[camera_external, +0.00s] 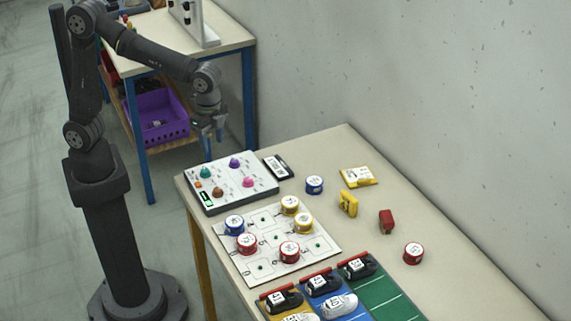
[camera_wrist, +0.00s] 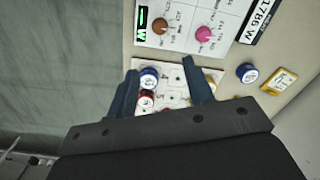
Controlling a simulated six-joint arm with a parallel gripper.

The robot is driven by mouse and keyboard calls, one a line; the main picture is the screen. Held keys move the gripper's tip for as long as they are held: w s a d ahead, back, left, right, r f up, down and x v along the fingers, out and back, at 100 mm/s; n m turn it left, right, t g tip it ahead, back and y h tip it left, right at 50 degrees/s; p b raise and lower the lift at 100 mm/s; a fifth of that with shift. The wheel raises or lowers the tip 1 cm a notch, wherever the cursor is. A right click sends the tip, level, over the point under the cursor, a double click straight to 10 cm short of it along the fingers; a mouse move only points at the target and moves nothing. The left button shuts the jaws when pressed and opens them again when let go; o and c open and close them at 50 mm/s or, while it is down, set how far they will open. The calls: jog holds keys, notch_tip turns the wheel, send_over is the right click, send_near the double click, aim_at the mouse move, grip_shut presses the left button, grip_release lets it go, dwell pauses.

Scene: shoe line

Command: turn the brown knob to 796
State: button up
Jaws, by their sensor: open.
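The brown knob (camera_external: 218,192) sits at the front of the white control panel (camera_external: 262,188), between the small green display and the pink knob (camera_external: 249,182). In the wrist view the brown knob (camera_wrist: 159,26) is at the top, with printed numbers around it too small to read surely. My gripper (camera_external: 214,127) is open and empty, above and behind the panel in the external view, apart from the knob. In the wrist view its two dark fingers (camera_wrist: 166,80) are spread wide. The display's reading cannot be made out.
A teal knob (camera_external: 205,172) and a purple knob (camera_external: 234,163) stand on the same panel. A board (camera_external: 262,219) with several red, blue and yellow round tins lies in front. A dark labelled block (camera_external: 278,167) lies beside the panel. Shoes on coloured mats fill the table's near end.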

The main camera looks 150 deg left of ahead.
jog(key=n, duration=0.8)
send_near(217, 189)
notch_tip(217, 189, down, 8)
jog(key=shift+a, duration=0.1)
jog(key=c, duration=1)
